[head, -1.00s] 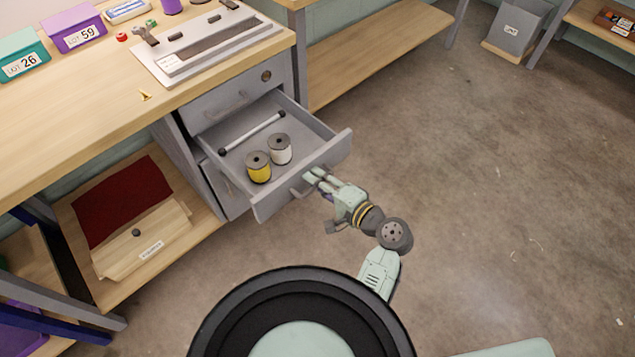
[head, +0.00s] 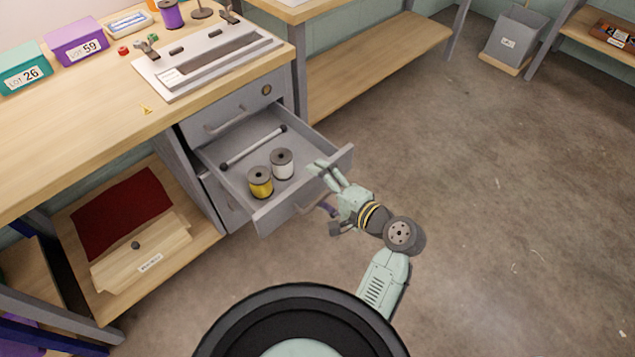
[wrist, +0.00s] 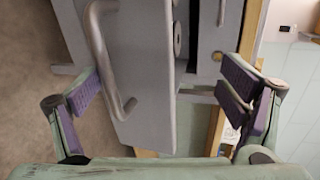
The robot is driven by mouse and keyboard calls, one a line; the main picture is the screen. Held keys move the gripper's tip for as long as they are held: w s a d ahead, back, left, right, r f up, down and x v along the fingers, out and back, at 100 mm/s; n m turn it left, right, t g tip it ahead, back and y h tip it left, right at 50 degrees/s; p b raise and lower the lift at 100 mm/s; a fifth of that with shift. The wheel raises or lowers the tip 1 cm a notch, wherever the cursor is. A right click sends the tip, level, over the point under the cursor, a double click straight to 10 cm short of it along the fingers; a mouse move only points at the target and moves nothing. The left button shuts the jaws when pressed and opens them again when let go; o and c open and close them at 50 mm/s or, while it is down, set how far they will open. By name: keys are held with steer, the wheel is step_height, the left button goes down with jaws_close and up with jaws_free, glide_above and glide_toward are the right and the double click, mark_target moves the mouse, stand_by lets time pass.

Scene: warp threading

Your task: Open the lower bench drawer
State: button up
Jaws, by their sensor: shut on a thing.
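The open grey drawer (head: 220,151) stands out from the bench cabinet, below a shut drawer with a round lock. Its bow handle (wrist: 104,60) shows large in the wrist view, on the drawer front (wrist: 148,75). My gripper (head: 322,168) is at the right end of that front, above and beside the handle. In the wrist view my gripper (wrist: 162,88) has its purple-padded fingers wide apart. Any light contact cannot be told.
Inside the drawer are a yellow spool (head: 260,182), a white spool (head: 282,164) and a light rod (head: 253,147). Another grey front with a handle is partly hidden below. The bench top (head: 60,140) overhangs at left. The floor (head: 480,190) to the right is clear.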

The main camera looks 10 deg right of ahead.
steer(key=shift+s+d+r+t, duration=0.15)
steer(key=shift+s+d+r, duration=0.05)
steer(key=shift+r, duration=0.4)
steer(key=shift+s+d+r+t, duration=0.15)
steer(key=shift+d+r, duration=0.05)
steer(key=shift+r, duration=0.35)
steer(key=shift+c, duration=0.9)
steer(key=shift+s+d+r+p, duration=0.15)
steer(key=shift+s+r+p, duration=0.1)
steer(key=shift+s+p, duration=0.2)
steer(key=c, duration=0.8)
steer(key=shift+s+d+f, duration=0.1)
steer(key=shift+s+d, duration=0.05)
steer(key=shift+s, duration=0.1)
steer(key=shift+c, duration=1.1)
steer(key=f+p+v, duration=0.1)
steer(key=p+v, duration=0.3)
steer(key=v, duration=0.5)
steer(key=shift+s, duration=0.25)
steer(key=shift+d+f, duration=0.1)
steer(key=shift+p, duration=0.7)
